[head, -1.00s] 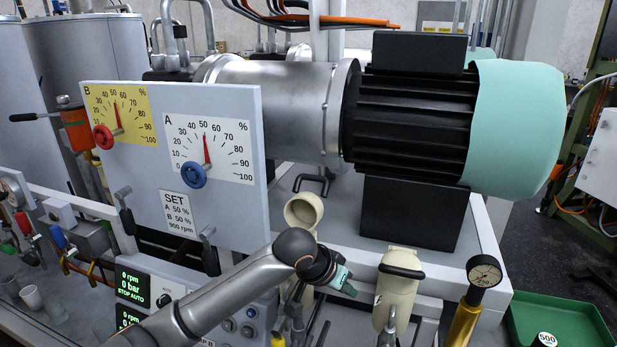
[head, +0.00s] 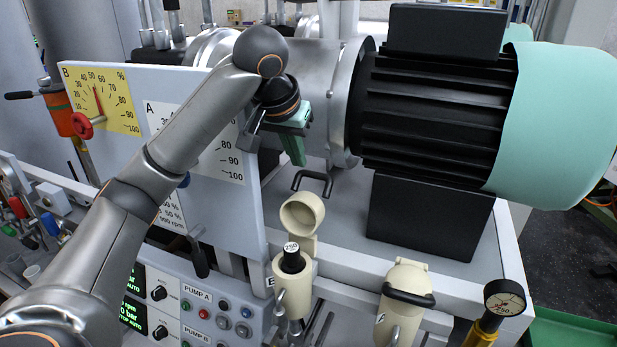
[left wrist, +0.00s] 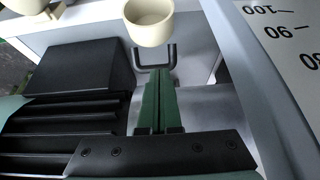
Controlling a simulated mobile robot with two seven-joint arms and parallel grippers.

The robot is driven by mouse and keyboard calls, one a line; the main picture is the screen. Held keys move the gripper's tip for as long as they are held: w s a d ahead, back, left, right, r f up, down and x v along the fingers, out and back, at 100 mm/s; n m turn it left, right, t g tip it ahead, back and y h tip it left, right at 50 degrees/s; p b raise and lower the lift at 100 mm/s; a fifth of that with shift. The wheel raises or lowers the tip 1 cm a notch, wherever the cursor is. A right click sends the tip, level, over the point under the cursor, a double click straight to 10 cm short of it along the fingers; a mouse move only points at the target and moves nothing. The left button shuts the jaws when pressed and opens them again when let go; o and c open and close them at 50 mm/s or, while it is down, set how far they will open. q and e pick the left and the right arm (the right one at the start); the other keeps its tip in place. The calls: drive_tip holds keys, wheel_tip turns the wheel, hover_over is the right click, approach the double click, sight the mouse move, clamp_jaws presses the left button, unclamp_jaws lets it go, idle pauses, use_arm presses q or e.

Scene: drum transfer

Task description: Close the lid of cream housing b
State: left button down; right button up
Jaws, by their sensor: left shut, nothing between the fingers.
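Cream housing b (head: 299,298) stands at the front edge of the grey bench, beside a "B" mark. Its round cup-like lid (head: 303,212) is tipped up and open behind it. A black cylinder with a white "250" top (head: 292,258) stands upright in its mouth, its upper part showing. My left gripper (head: 292,150) is above and behind the lid, shut and empty, fingers pointing down. In the left wrist view, its green fingers (left wrist: 155,105) are together, and the lid (left wrist: 149,21) is beyond their tips, apart from them. My right gripper is not in view.
A second cream housing (head: 402,298) to the right has its lid down, with a black handle. A dial gauge (head: 503,299) stands farther right. The black ribbed motor (head: 435,110) and the scale panel (head: 225,210) flank my gripper. A black bench handle (head: 314,182) lies below it.

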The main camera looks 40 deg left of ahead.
sight(307, 201)
use_arm(q)
drive_tip(key=x, duration=0.9)
idle(0.3)
